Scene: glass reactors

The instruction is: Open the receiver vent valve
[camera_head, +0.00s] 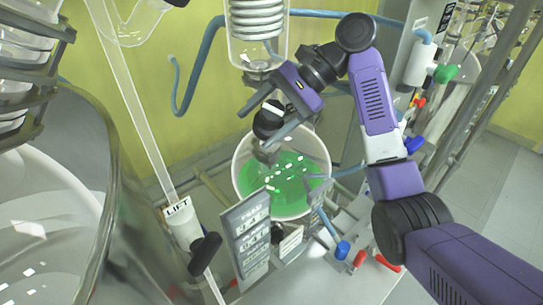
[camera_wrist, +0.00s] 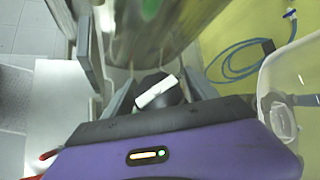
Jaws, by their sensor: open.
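My gripper (camera_head: 255,130) is open in the head view, beside the vessel of green liquid, its two grey fingers pointing down-left. A round black knob with a white mark (camera_head: 267,122) lies between the fingers, and I take it to be the receiver vent valve. In the wrist view the black knob with a white bar (camera_wrist: 157,92) shows between the fingers of my gripper (camera_wrist: 158,84), close to the palm. I cannot tell whether the fingers touch it. The receiver (camera_head: 240,172) is a round glass vessel holding green liquid (camera_head: 285,185), below the gripper.
A glass condenser coil (camera_head: 257,20) hangs above the gripper. A display panel (camera_head: 250,235) and a black lever (camera_head: 205,250) by the LIFT label stand in front. Blue (camera_head: 343,249) and red (camera_head: 360,258) handles are low right. A large glass vessel (camera_head: 50,220) fills the left.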

